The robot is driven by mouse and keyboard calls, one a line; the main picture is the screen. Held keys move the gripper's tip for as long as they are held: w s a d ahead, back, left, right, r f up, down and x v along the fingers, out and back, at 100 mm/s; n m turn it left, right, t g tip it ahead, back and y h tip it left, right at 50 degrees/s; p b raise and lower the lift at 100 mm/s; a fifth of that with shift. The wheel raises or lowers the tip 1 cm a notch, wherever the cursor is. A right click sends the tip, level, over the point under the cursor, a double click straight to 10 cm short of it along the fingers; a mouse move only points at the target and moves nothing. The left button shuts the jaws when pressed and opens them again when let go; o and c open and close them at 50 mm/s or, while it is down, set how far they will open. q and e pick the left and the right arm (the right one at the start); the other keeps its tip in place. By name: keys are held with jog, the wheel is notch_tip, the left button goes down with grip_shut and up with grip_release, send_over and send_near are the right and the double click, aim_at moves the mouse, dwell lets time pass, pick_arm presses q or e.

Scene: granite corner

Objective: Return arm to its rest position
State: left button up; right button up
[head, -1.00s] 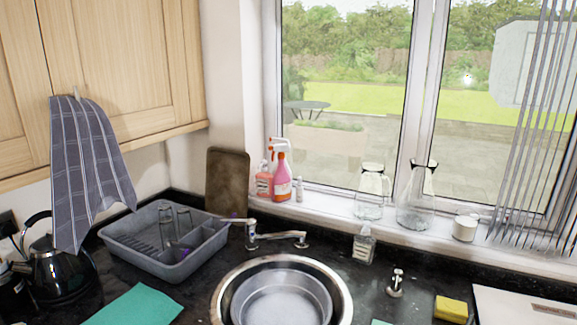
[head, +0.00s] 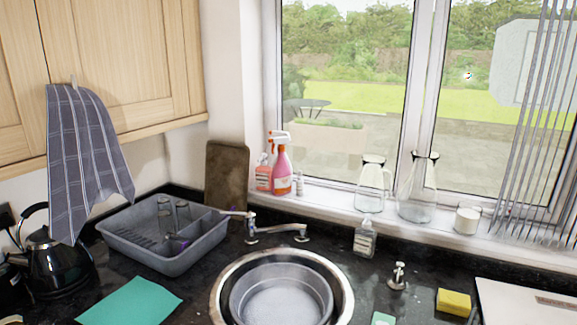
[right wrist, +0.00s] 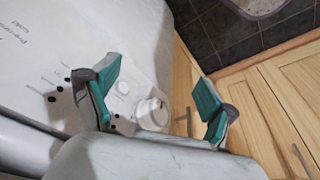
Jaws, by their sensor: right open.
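My right gripper (right wrist: 158,95) shows in the right wrist view with its two teal-padded fingers spread wide apart. Nothing is between the fingers. Behind them are a white appliance front (right wrist: 60,40) with a round knob and dark buttons, and pale wooden cupboard doors (right wrist: 280,100). The right gripper does not show in the head view. My left gripper is in neither view.
The head view shows a round sink (head: 345,295) holding a metal pan (head: 282,292), a grey dish rack (head: 150,250), a black kettle (head: 58,265), a teal cloth (head: 130,302), a soap bottle (head: 365,238) and a yellow sponge (head: 454,302). Glass jugs stand on the windowsill.

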jog(key=s+f+b, duration=0.2)
jog(key=s+f, duration=0.1)
jog(key=f, duration=0.6)
jog(key=s+f+b, duration=0.1)
jog(key=s+f, duration=0.2)
jog(key=f, duration=0.7)
jog(key=s+d+f+g+b, duration=0.1)
jog(key=s+d+f+b, duration=0.2)
jog(key=s+f, duration=0.9)
jog(key=shift+s+f+g, duration=0.2)
jog(key=shift+f+g, duration=0.1)
jog(key=shift+f, duration=0.55)
